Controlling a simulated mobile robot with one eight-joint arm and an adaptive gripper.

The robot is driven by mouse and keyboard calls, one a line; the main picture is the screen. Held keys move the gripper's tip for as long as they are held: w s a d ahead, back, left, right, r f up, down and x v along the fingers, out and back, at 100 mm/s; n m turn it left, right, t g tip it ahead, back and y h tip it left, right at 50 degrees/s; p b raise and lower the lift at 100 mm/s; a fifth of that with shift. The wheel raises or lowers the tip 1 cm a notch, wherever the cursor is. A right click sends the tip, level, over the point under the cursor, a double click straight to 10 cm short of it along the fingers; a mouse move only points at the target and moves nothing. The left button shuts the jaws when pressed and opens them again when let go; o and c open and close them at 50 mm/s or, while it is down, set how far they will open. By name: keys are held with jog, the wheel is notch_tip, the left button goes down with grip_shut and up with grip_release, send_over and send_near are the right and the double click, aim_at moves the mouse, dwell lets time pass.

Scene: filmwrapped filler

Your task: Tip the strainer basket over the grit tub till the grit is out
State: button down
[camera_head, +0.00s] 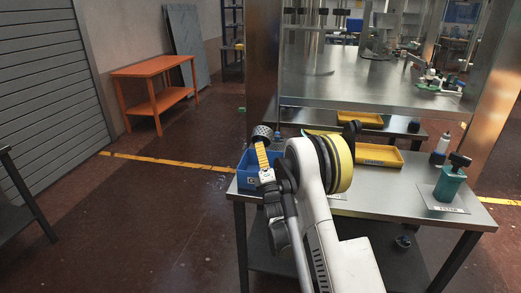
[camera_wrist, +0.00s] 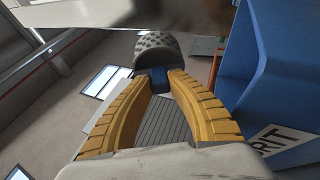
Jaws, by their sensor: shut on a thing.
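The strainer basket (camera_head: 262,132) is a small dark, perforated metal cup. It also shows in the wrist view (camera_wrist: 157,46), where its dimpled outer side faces me. My gripper (camera_head: 262,146) has yellow ribbed fingers, shut on the basket's short blue handle (camera_wrist: 157,78). The blue grit tub (camera_head: 245,170) stands at the left end of the steel table, close by the gripper. In the wrist view its wall (camera_wrist: 280,70) with a "GRIT" label fills the right side. The basket is held up near the tub. Its inside and the tub's contents are hidden, so I cannot tell the grit's place.
The steel table (camera_head: 400,195) carries a green bottle (camera_head: 449,186) on a labelled plate, a white bottle (camera_head: 440,150) and a yellow tray (camera_head: 378,155). A steel post (camera_head: 262,65) rises behind the basket. An orange bench (camera_head: 155,75) stands far left; the floor between is clear.

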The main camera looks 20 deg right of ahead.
jog(key=shift+r, duration=0.1)
jog(key=shift+r, duration=0.55)
jog(key=shift+f, duration=0.15)
jog(key=shift+f, duration=0.45)
dwell(0.4)
